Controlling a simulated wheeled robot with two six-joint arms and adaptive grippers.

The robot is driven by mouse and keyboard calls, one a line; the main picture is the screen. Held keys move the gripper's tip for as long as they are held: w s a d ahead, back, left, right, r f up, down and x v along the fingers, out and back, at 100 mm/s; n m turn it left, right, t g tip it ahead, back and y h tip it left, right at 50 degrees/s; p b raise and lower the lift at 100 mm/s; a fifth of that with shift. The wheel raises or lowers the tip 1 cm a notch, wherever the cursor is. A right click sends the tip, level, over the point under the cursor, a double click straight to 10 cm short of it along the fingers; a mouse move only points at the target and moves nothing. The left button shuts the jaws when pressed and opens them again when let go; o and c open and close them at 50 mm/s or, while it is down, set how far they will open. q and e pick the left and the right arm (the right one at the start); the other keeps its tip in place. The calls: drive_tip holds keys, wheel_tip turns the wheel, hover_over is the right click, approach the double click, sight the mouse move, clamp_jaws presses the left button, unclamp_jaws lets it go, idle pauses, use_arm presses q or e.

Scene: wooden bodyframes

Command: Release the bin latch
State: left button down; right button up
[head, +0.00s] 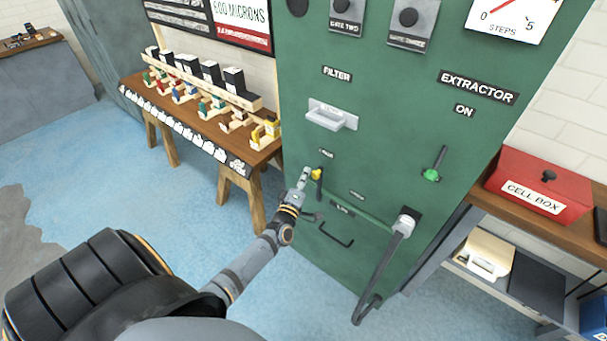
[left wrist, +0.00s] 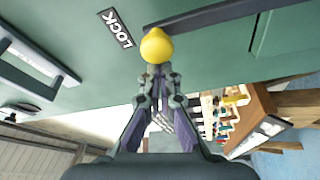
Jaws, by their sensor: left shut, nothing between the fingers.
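The bin latch is a dark lever (head: 318,190) with a yellow knob (head: 316,174) at its top, on the front of the green cabinet (head: 385,140). In the left wrist view the yellow knob (left wrist: 157,46) sits beside a LOCK label (left wrist: 116,28), and the dark lever (left wrist: 210,14) runs off to the right. My left gripper (head: 304,176) is shut and empty, its fingertips (left wrist: 160,72) right at the knob. I cannot tell whether they touch it. A black handle (head: 337,238) is on the cabinet below the latch. My right gripper is not in view.
A white filter handle (head: 331,116) sticks out above the latch. A wooden bench (head: 200,110) with several small models stands left. A red cell box (head: 540,187) is on the right shelf.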

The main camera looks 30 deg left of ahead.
sight(315, 175)
use_arm(q)
drive_tip(key=shift+s+d+m+b, duration=0.1)
drive_tip(key=shift+d+m+b, duration=0.2)
drive_tip(key=shift+m, duration=0.2)
drive_tip(key=m+b, duration=0.1)
drive_tip(key=d+m+t+b, duration=0.1)
drive_tip(key=m, duration=0.1)
drive_tip(key=d+m+h, duration=0.1)
drive_tip(key=m, duration=0.1)
drive_tip(key=shift+s+d+t+b, duration=0.1)
drive_tip(key=shift+d+t+b, duration=0.2)
drive_tip(key=shift+b, duration=0.1)
drive_tip(key=d+f+m+h+b, duration=0.2)
drive_tip(key=m+h+b, duration=0.1)
drive_tip(key=m, duration=0.6)
drive_tip(key=d+f+m+t+h+b, duration=0.1)
drive_tip(key=d+f+m+h+b, duration=0.1)
drive_tip(key=m, duration=0.6)
drive_tip(key=shift+s+d+f+m+h+b, duration=0.2)
drive_tip(key=shift+d+f+m+h+b, duration=0.15)
drive_tip(key=shift+d+h+b, duration=0.8)
drive_tip(key=shift+a+m+h, duration=0.25)
drive_tip(key=shift+a+h, duration=0.1)
